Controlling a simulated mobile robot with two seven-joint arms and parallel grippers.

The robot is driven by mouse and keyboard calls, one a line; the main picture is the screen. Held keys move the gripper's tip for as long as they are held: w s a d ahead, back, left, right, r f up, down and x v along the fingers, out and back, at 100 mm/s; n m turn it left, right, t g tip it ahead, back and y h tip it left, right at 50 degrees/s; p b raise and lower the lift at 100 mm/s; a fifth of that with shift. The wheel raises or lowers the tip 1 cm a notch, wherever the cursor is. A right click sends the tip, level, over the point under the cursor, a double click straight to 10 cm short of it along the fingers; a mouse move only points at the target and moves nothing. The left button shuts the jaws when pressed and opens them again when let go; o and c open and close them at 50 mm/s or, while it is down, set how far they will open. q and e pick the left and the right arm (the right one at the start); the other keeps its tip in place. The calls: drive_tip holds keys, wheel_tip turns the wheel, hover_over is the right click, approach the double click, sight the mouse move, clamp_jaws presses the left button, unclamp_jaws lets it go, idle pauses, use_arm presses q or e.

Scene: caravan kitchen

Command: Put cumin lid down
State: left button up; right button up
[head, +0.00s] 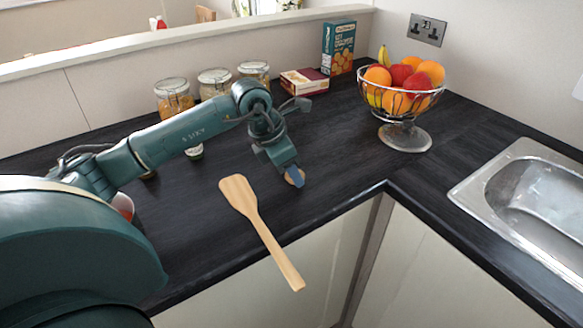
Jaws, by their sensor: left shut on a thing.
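My left gripper (295,173) points down over the dark worktop, near its front edge. It is shut on a small round tan lid (289,179), most likely the cumin lid, partly hidden behind the fingertips. The lid is at or just above the worktop; I cannot tell whether it touches. A small jar (195,152) stands behind my left forearm and is mostly hidden; I cannot tell whether it is the cumin jar. My right gripper is not in view.
A wooden spatula (256,222) lies left of the lid, its handle overhanging the front edge. Glass jars (174,97) and boxes (339,48) stand along the back. A wire fruit bowl (404,137) and sink (530,190) are right. The worktop right of the gripper is clear.

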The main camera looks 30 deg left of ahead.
use_arm(q)
drive_tip(key=shift+f, duration=0.1)
drive_tip(key=o, duration=0.9)
drive_tip(key=shift+o, duration=0.2)
drive_tip(key=shift+r, duration=0.3)
drive_tip(key=v, duration=1.1)
drive_tip(key=shift+r, duration=0.35)
drive_tip(key=shift+s+a, duration=0.1)
drive_tip(key=shift+a, duration=0.05)
